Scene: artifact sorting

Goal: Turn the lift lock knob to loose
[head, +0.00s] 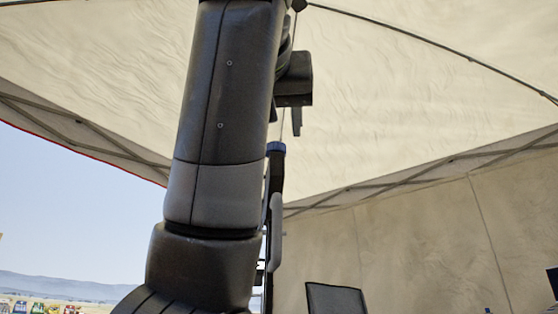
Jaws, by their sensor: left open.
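My left arm rises through the middle of the head view and hides much of what is behind it. My left gripper (285,115) shows just right of the arm, high up, with its dark fingers pointing down. It is open, and I see nothing between its fingers. Below it stands an upright dark post with a blue top (276,149), partly hidden by my arm. I cannot make out the lift lock knob; whether my arm hides it I cannot tell. My right gripper is not in view.
A cream tent canopy (420,100) with a metal frame spans overhead, and a fabric wall (420,240) closes the right side. A dark panel, perhaps a chair back (336,298), shows at the bottom. Open sky and distant hills lie at left.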

